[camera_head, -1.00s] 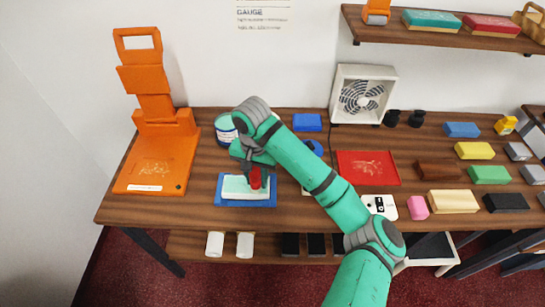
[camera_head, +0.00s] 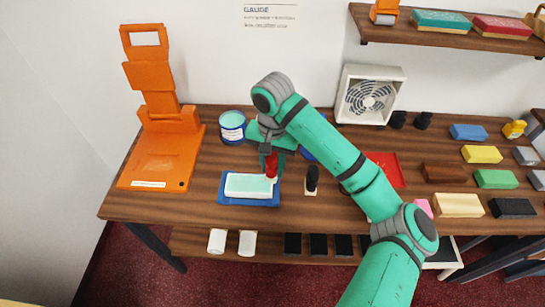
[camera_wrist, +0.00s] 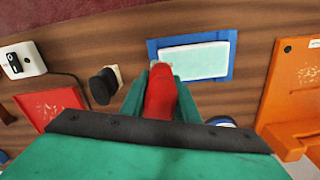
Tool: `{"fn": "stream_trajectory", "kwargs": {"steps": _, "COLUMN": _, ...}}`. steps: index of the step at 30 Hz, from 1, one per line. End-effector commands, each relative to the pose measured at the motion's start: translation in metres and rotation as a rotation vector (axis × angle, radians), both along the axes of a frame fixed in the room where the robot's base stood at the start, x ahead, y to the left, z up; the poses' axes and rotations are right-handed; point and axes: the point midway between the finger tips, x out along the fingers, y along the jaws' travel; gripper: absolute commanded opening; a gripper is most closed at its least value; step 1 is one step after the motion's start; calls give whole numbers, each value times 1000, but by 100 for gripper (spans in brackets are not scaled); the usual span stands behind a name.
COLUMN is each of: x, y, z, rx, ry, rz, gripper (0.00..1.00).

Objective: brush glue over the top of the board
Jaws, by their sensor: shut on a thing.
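The board (camera_head: 249,185) is a pale block with a light green top, lying on a blue mat (camera_head: 235,202) near the front left of the counter. In the wrist view the board (camera_wrist: 196,61) shows a mostly green top with a whitish rim. My gripper (camera_head: 270,158) is shut on a red-handled brush (camera_head: 271,166), also seen in the wrist view (camera_wrist: 163,95). The brush is at the board's right end; its tip is small, and I cannot tell whether it touches.
An orange press-like stand (camera_head: 160,150) is left of the board. A black-knobbed stamp (camera_head: 311,180) stands close on the right. A red tray (camera_head: 387,165) and a fan (camera_head: 368,96) are beyond. Coloured blocks fill the right side.

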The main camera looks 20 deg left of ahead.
Motion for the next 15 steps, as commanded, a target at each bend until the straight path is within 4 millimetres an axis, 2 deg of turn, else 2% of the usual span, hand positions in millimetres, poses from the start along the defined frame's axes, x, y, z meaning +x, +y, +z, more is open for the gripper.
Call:
{"fn": "stream_trajectory", "kwargs": {"steps": 6, "x": -1, "y": 5, "z": 18, "rx": 0, "ry": -1, "rz": 9, "gripper": 7}}
{"fn": "stream_trajectory", "kwargs": {"steps": 15, "x": -2, "y": 6, "z": 20, "rx": 0, "ry": 0, "rz": 11, "gripper": 7}}
